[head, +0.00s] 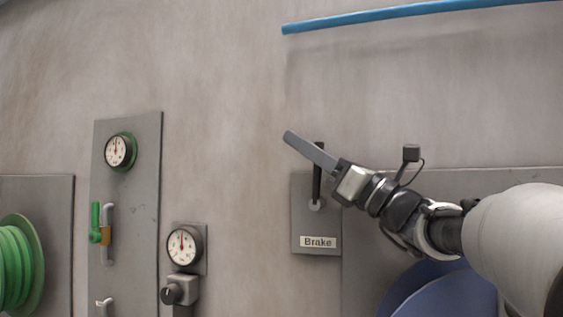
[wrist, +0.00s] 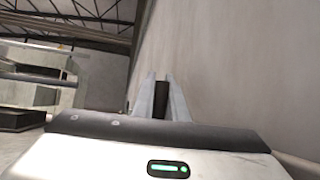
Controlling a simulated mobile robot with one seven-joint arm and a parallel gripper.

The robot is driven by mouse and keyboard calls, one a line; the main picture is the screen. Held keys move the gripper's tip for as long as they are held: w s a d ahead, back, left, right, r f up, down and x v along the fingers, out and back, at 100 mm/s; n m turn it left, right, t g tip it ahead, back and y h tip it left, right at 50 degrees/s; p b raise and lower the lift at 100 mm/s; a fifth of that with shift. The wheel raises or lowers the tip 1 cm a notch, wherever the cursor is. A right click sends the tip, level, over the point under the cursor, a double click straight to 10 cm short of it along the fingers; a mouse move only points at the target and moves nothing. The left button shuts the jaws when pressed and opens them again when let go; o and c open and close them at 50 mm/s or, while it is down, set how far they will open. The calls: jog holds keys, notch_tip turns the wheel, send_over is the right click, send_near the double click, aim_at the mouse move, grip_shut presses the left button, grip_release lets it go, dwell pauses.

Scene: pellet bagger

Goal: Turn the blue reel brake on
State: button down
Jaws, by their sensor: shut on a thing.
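The brake lever (head: 317,188) is a dark bar standing roughly upright from a round pivot on a grey plate (head: 302,220) labelled "Brake". The plate is next to the blue reel (head: 440,289), which shows at the lower right. My gripper (head: 290,137) reaches in from the right and its fingers cross the lever near its upper end, pointing up and left. In the wrist view my gripper (wrist: 161,78) is shut with the dark lever (wrist: 160,101) between its fingers. The fingers hide part of the lever in the head view.
A blue pipe (head: 400,14) runs along the wall above. The wall between is bare.

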jog(key=shift+s+d+y, duration=0.1)
jog(key=shift+d+y, duration=0.2)
jog(key=c, duration=1.8)
grip_release()
jog(key=shift+o, duration=0.2)
jog(key=shift+r, duration=0.15)
notch_tip(320, 180, up, 10)
jog(key=shift+f+p, duration=0.1)
jog(key=shift+p, duration=0.8)
